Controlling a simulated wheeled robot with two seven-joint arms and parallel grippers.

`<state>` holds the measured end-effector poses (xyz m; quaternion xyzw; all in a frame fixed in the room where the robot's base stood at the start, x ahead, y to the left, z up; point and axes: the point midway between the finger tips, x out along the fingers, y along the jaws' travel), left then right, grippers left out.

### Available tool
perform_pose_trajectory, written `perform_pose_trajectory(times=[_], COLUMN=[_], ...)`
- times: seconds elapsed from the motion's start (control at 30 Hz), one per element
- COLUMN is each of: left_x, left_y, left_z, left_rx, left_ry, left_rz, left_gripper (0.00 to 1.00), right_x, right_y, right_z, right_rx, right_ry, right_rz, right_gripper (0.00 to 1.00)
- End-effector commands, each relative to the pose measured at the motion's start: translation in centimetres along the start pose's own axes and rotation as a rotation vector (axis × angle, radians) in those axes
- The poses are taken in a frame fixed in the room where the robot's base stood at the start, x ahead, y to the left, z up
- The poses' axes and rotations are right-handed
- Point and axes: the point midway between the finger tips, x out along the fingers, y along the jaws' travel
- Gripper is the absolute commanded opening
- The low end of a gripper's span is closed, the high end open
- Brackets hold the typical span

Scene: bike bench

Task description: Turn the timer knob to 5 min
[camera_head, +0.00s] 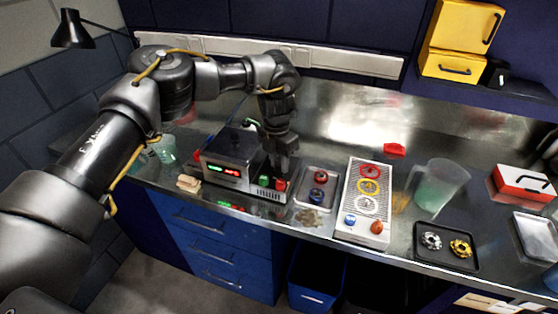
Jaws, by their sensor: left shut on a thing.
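A dark box-shaped machine (228,150) with lit red and green displays (222,170) stands on the steel bench, left of centre. A green knob (264,181) and a red knob (281,185) sit at the right end of its front. My left gripper (284,172) points down from above and is shut at the red knob, which I take for the timer knob. The fingers partly cover it. Its pointer and markings are too small to read. My right gripper is out of view.
Right of the machine are a small tray (330,175) with knobs, a pale panel (353,222) with coloured rings, a clear jug (437,188) and a black tray (420,257). A sponge-like block (188,183) lies to the left. Drawers (213,235) are below.

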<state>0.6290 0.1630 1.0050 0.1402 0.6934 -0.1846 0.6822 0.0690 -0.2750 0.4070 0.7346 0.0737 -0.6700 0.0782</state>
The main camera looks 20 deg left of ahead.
Motion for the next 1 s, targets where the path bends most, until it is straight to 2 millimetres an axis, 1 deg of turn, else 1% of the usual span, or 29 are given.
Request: perform_pose_trajectory(times=[0.2, 0.4, 0.97, 1.0], left_x=[-0.13, -0.12, -0.14, -0.14], left_y=[0.03, 0.01, 0.04, 0.04], left_z=[0.10, 0.11, 0.14, 0.14], left_rx=[0.124, 0.192, 0.220, 0.220], left_ry=[0.006, 0.010, 0.011, 0.011], left_rz=[0.001, 0.000, 0.001, 0.001], left_gripper=[0.06, 0.06, 0.06, 0.32], right_x=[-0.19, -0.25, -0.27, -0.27], right_y=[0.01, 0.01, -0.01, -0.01], right_z=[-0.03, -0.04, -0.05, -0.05], right_rx=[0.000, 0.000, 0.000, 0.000], right_ry=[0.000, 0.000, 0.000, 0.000], right_rz=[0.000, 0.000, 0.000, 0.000], right_gripper=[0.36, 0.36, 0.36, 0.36])
